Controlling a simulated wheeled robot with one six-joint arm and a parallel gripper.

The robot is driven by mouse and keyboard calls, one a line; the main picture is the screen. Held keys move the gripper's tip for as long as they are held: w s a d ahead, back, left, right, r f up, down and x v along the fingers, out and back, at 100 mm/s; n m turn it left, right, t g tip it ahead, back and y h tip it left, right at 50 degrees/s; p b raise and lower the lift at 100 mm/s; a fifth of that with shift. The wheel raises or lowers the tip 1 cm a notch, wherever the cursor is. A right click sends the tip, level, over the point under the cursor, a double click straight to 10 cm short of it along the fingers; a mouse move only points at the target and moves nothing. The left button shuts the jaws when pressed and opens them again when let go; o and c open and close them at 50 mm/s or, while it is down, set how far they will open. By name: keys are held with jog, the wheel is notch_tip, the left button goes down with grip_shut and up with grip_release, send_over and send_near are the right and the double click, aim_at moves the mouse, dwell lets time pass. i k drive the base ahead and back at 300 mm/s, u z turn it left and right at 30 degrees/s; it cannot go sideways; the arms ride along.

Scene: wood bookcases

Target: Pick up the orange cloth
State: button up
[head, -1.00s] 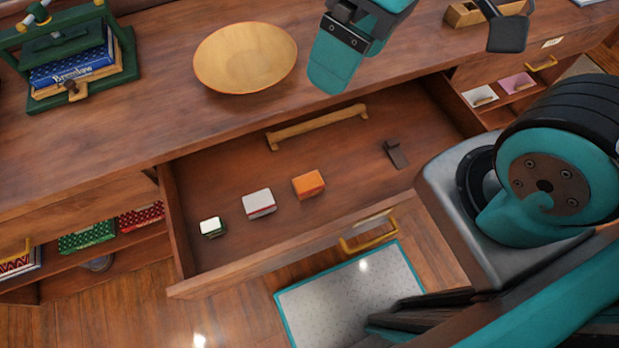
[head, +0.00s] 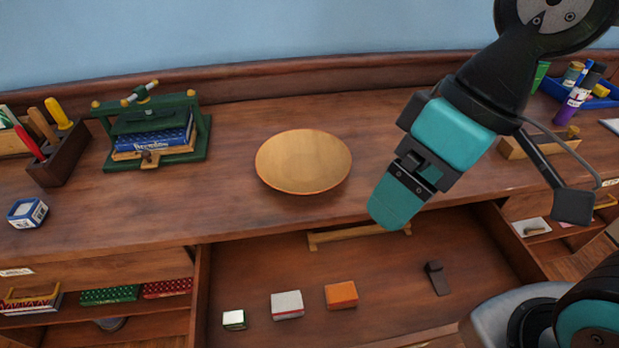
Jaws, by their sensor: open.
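The orange cloth (head: 341,295) looks like a small folded block and lies in the open drawer (head: 260,268), right of a white-and-red block. My gripper (head: 398,203) hangs above the back part of the drawer, up and to the right of the orange cloth and apart from it. It is open and holds nothing that I can see. One teal finger shows; the other is hidden behind it.
In the drawer also lie a white-and-red block (head: 287,305), a white-and-green block (head: 234,320), a dark brown piece (head: 437,279) and a wooden bar (head: 350,236). A wooden bowl (head: 303,162) and a green book press (head: 150,130) stand on the top.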

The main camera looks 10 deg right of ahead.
aim_at(343, 295)
jog(key=z, duration=1)
jog(key=k, duration=0.4)
jog(key=u, duration=1)
